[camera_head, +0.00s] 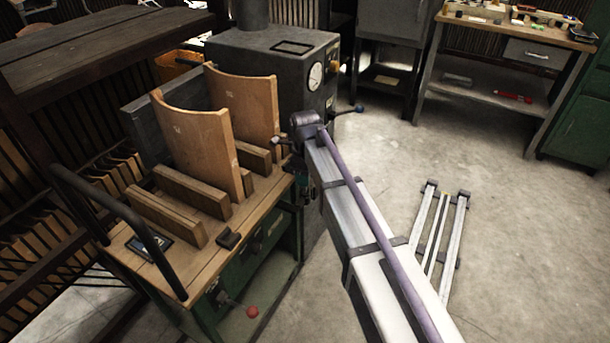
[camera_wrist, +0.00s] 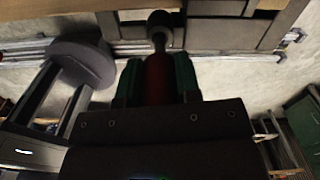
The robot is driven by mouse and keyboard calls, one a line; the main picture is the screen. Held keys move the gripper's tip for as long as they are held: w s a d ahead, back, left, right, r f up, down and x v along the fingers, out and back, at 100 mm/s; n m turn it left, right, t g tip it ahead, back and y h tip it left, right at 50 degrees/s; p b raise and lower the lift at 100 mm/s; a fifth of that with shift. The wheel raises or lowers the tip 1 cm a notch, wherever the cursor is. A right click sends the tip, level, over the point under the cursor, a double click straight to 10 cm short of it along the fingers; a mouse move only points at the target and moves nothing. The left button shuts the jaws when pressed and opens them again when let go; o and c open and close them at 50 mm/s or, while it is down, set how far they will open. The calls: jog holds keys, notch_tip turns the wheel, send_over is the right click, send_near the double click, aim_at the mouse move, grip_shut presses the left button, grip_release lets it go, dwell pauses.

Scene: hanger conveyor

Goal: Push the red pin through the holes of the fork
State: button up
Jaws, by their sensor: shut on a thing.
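In the wrist view, my gripper (camera_wrist: 158,70) has green fingers shut on the red pin (camera_wrist: 158,82). The pin lies between the fingers, pointing away from the wrist. A dark grey rounded piece (camera_wrist: 160,30) sits at its far end; I cannot tell whether it is part of the pin. I cannot pick out the fork or its holes for certain in either view.
A wooden-topped cart (camera_head: 120,240) with curved boards (camera_head: 195,135) stands left of my arm. A grey machine with a gauge (camera_head: 316,75) is behind it. A workbench (camera_head: 535,55) stands at the back right. Metal rails (camera_head: 455,240) lie on the otherwise open floor at right.

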jog(key=shift+f+b, duration=1.55)
jog(key=shift+f, duration=0.05)
dwell(1.1)
jog(key=o, duration=1)
jog(key=shift+c, duration=0.2)
notch_tip(320, 180, up, 11)
jog(key=p, duration=1.1)
jog(key=shift+r, duration=0.1)
